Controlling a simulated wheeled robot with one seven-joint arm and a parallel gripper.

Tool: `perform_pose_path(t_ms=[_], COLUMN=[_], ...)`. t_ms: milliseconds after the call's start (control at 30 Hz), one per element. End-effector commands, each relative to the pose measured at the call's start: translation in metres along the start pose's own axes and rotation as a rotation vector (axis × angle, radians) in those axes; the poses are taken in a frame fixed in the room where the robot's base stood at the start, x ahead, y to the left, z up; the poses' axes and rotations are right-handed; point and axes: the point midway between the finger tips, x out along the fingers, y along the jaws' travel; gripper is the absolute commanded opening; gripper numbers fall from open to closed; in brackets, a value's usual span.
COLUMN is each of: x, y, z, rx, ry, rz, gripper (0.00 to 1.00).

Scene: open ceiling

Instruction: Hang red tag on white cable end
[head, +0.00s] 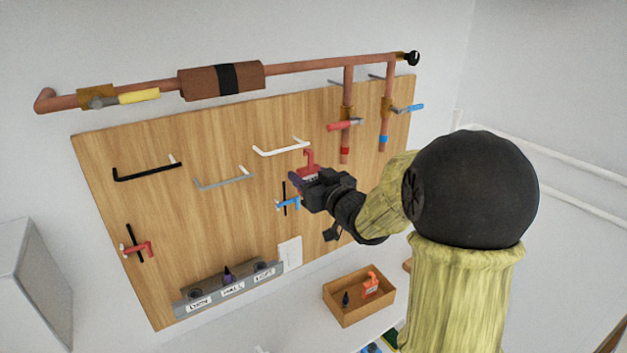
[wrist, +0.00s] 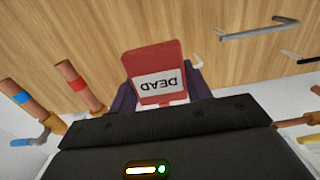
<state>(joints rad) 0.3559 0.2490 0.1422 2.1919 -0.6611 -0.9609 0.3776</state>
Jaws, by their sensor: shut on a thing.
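My gripper (head: 301,179) is shut on the red tag (head: 309,168) in front of the wooden board. In the wrist view the red tag (wrist: 153,58) stands between the dark fingers (wrist: 162,100), its white label reading DEAD upside down. In the head view its hooked top points up. The white cable (head: 281,150) is a bent rod on the board, just above and left of the tag, with its right end close to the tag's hook. In the wrist view a small white end (wrist: 197,62) shows beside the tag. I cannot tell whether they touch.
A black rod (head: 147,173) and a grey rod (head: 224,182) are on the board further left. Copper pipes (head: 347,100) with valves hang at upper right. A wooden box (head: 346,312) holds an orange tag (head: 370,288).

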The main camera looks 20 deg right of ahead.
Motion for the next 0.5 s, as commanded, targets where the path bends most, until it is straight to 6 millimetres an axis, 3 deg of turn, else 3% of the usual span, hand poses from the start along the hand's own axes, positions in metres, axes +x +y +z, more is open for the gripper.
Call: perform_pose_path(t_ms=[500], x=[0.034], y=[0.000], z=[0.000], rx=[0.000], ry=[0.001], rz=[-0.001], gripper=[0.26])
